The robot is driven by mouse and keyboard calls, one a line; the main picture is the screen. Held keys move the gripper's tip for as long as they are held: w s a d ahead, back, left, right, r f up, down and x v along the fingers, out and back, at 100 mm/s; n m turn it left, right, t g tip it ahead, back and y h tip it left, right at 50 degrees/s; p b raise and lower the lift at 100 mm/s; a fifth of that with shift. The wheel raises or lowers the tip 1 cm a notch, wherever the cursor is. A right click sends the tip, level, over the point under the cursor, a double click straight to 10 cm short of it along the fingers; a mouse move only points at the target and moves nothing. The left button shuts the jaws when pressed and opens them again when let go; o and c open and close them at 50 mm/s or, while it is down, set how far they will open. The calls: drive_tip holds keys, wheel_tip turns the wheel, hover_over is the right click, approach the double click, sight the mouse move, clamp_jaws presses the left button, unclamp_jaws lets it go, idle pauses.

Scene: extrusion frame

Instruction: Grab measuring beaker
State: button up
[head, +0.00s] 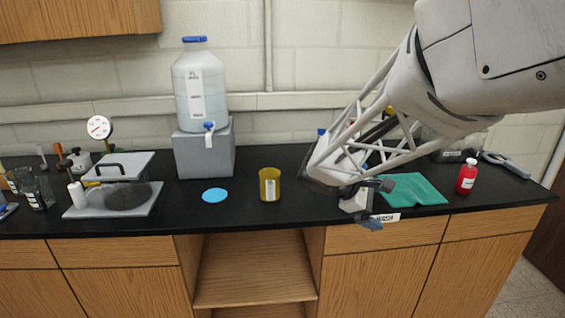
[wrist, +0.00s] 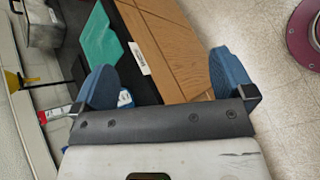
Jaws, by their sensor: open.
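An amber cup-like vessel (head: 269,185) with a pale label stands upright on the black counter near the middle. A clear glass beaker (head: 38,192) stands at the far left of the counter. I cannot tell for sure which of the two is the measuring beaker. My gripper (head: 372,208) is to the right of the amber vessel, near the counter's front edge, apart from it. In the wrist view, its two blue fingers (wrist: 165,82) are spread wide with nothing between them. Neither vessel can be made out in the wrist view.
A blue disc (head: 214,195) lies left of the amber vessel. A large water jug (head: 200,90) stands on a grey block (head: 204,152) behind. A green cloth (head: 414,189) and a red bottle (head: 467,177) are on the right. A hinged-lid device (head: 118,166) is on the left.

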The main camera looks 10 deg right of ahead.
drive_tip(key=w+a+f+n+t+h, duration=0.1)
drive_tip(key=w+f+n+t+h, duration=0.1)
drive_tip(key=w, duration=0.6)
drive_tip(key=w+a+f+n+t+h, duration=0.1)
drive_tip(key=w+f+n+t+h, duration=0.1)
drive_tip(key=w+n, duration=0.4)
drive_tip(key=w+f+n+t+h, duration=0.2)
drive_tip(key=w+f+n+t, duration=0.1)
drive_tip(key=w, duration=0.8)
drive_tip(key=shift+w+a+f+n, duration=0.2)
drive_tip(key=shift+f+n, duration=0.1)
drive_tip(key=shift+f, duration=0.1)
drive_tip(key=shift+w+a+f+n, duration=0.1)
drive_tip(key=shift+a+f+n, duration=0.1)
drive_tip(key=shift+f+n, duration=0.15)
drive_tip(key=shift+d, duration=0.1)
drive_tip(key=shift+x, duration=1.25)
drive_tip(key=shift+w, duration=0.1)
drive_tip(key=shift+x, duration=2.55)
drive_tip(key=shift+r, duration=0.15)
drive_tip(key=shift+c, duration=0.3)
